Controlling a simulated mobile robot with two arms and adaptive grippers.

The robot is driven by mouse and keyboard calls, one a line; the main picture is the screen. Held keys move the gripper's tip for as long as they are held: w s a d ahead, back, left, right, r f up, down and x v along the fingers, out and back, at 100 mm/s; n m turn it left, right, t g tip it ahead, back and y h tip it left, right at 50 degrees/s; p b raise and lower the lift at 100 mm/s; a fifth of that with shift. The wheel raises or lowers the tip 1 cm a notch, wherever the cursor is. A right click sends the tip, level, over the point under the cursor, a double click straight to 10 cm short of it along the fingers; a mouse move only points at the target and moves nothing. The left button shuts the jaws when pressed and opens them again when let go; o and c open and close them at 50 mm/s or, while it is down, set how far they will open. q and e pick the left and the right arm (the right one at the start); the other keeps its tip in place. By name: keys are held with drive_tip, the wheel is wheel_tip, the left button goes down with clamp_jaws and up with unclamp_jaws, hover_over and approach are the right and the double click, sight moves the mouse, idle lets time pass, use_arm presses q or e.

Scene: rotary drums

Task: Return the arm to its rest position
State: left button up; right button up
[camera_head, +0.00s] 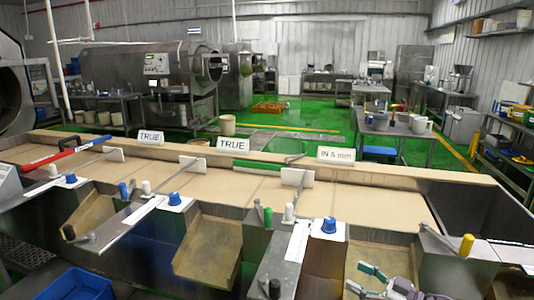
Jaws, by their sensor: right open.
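My right gripper (358,277) shows at the bottom edge, right of centre, with grey-green fingers pointing left. Its fingers are apart and nothing shows between them. It is in front of the sorting bench (215,200), over or near the open chute area at the front right. Whether it touches the bench cannot be told. My left gripper and arm are not in view.
The bench carries a red-handled bar (78,145), a green bar (256,165) and blue knobs (329,225). A blue bin (80,285) is at bottom left. Green floor lies beyond.

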drive_tip(key=s+a+f+m+t+h, duration=0.3)
drive_tip(key=s+a+f+m+h, duration=0.4)
drive_tip(key=a, duration=0.3)
drive_tip(key=s+d+f+g+h, duration=0.2)
drive_tip(key=s+g, duration=0.2)
drive_tip(key=s, duration=0.6)
drive_tip(key=s+d+f+m+g+h, duration=0.1)
drive_tip(key=s+d+f+g+h, duration=0.15)
drive_tip(key=s, duration=0.75)
drive_tip(key=s+d+f+g+h, duration=0.1)
drive_tip(key=s+d+g+h, duration=0.2)
drive_tip(key=s, duration=0.8)
wheel_tip(320, 180, down, 27)
drive_tip(key=s+g, duration=0.1)
drive_tip(key=g, duration=0.2)
drive_tip(key=s+d+f, duration=0.2)
drive_tip(key=s+f, duration=1.3)
drive_tip(key=s, duration=0.1)
drive_tip(key=shift+s+f+g, duration=0.25)
drive_tip(key=shift+s+g, duration=0.05)
drive_tip(key=shift+g, duration=0.15)
drive_tip(key=shift+d, duration=0.1)
